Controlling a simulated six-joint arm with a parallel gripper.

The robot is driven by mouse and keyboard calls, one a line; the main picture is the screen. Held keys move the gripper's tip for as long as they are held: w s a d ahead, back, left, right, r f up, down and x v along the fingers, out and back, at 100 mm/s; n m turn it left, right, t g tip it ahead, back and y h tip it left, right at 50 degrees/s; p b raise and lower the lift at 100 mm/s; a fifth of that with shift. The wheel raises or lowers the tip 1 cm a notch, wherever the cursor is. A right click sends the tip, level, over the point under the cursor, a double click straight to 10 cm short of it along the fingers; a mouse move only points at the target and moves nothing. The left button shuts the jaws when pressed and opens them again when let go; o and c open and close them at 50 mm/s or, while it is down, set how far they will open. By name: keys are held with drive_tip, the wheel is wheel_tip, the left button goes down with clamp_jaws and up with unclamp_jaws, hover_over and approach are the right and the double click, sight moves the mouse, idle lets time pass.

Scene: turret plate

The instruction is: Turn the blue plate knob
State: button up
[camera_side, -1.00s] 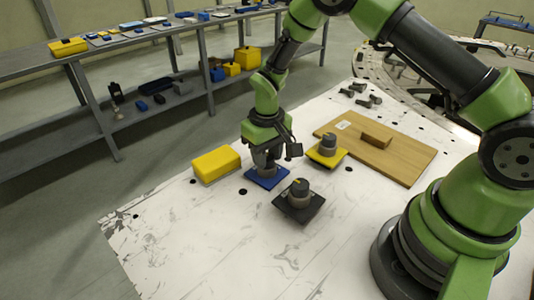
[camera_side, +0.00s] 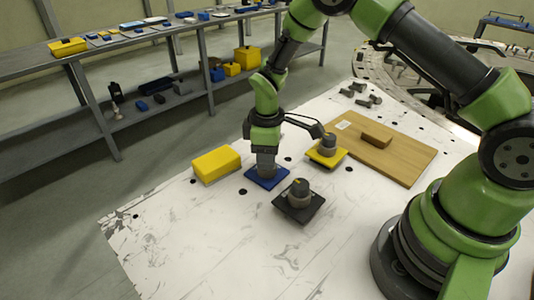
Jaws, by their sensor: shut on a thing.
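The blue plate (camera_side: 255,180) lies flat on the white table. A grey round knob (camera_side: 267,171) stands on it, its top hidden by my gripper. My gripper (camera_side: 266,158) points straight down over the blue plate and is shut on this knob. A yellow plate (camera_side: 315,158) with a grey knob (camera_side: 328,141) is to the right of my gripper. A black plate (camera_side: 298,210) with a grey knob (camera_side: 299,192) is in front and to the right of the blue plate.
A yellow block (camera_side: 216,164) lies close to the left of the blue plate. A wooden board (camera_side: 403,165) with a small wooden block (camera_side: 377,140) lies to the right. Several grey metal parts (camera_side: 362,94) lie at the back. The front of the white table (camera_side: 235,245) is clear.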

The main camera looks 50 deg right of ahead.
drive_tip(key=shift+n, duration=0.8)
drive_tip(key=o, duration=0.9)
drive_tip(key=shift+o, duration=0.2)
drive_tip(key=shift+r, duration=0.1)
wheel_tip(320, 180, up, 9)
drive_tip(key=shift+r, duration=0.4)
